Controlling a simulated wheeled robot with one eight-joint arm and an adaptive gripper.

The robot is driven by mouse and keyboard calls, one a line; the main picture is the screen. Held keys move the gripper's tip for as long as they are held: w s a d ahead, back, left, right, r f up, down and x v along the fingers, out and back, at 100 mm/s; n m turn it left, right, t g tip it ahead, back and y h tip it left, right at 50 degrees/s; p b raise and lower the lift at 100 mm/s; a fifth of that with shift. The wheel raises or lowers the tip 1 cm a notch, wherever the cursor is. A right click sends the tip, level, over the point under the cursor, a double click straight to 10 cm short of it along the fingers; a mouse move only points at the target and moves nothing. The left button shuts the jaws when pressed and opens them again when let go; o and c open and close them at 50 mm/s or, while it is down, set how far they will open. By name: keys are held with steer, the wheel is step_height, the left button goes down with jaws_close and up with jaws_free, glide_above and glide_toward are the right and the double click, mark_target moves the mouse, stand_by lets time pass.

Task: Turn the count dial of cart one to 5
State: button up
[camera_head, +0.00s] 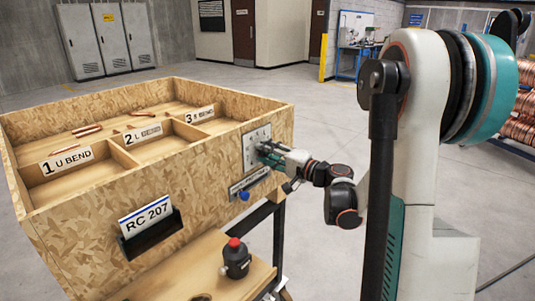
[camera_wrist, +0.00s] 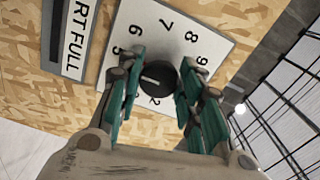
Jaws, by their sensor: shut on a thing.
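The count dial is a black round knob (camera_wrist: 158,76) with a white mark, on a white number plate (camera_wrist: 165,35) that also shows on the cart's right side in the head view (camera_head: 250,151). My gripper (camera_wrist: 158,82) has one green-padded finger on each side of the knob and is shut on it. The white mark points left in the wrist view, toward the left finger. The numbers 5 to 9 and a 2 show around the knob; the left finger covers others, so I cannot tell the exact setting. In the head view my gripper (camera_head: 264,149) hides the knob.
The wooden cart (camera_head: 95,235) has numbered compartments with copper tubes and an RC 207 label (camera_head: 146,215). A plate ending in "RT FULL" (camera_wrist: 76,35) is beside the dial; a blue knob (camera_head: 244,195) sits below. A red-topped black device (camera_head: 236,258) stands on the lower shelf.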

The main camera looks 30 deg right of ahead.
stand_by(0.3)
steer(key=o, duration=1.1)
steer(key=shift+c, duration=0.2)
steer(key=shift+s, duration=0.1)
steer(key=v, duration=1.1)
steer(key=shift+s+d, duration=0.15)
steer(key=shift+s, duration=0.25)
